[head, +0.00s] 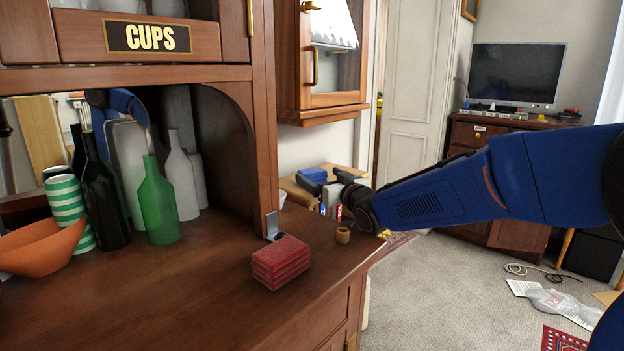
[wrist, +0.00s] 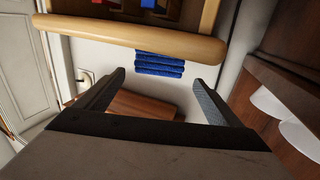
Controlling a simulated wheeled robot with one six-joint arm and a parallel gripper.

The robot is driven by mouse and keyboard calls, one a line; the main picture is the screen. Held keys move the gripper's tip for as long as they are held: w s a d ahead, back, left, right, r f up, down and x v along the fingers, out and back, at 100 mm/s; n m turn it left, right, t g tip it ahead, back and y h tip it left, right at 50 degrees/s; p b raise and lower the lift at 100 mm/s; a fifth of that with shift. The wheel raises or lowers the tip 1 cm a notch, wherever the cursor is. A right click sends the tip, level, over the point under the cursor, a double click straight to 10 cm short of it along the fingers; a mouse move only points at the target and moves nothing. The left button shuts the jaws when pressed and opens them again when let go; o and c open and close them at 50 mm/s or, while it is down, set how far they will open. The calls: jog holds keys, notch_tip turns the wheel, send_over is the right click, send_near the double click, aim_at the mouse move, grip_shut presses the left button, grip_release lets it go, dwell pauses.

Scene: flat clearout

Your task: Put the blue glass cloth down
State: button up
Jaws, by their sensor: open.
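The blue glass cloth (wrist: 160,66) is a folded, layered stack between and just beyond my fingertips in the wrist view. Its upper edge is hidden by a pale wooden rail. A blue folded thing (head: 312,175), apparently the same cloth, shows in the head view on a light brown surface behind the dresser. My gripper (wrist: 158,80) is open, with one dark finger on each side and nothing seen held between them. In the head view my gripper (head: 346,184) is dark and partly hidden by the wrist, close to the blue thing's right.
A wall cabinet (head: 325,75) hangs above. Cables and papers lie on the right floor.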

aim_at(317, 174)
jog(key=shift+d+x, duration=0.2)
jog(key=shift+x, duration=3)
jog(key=shift+w+f, duration=0.1)
jog(key=shift+f, duration=0.1)
jog(key=c, duration=1.2)
jog(key=shift+c, duration=0.2)
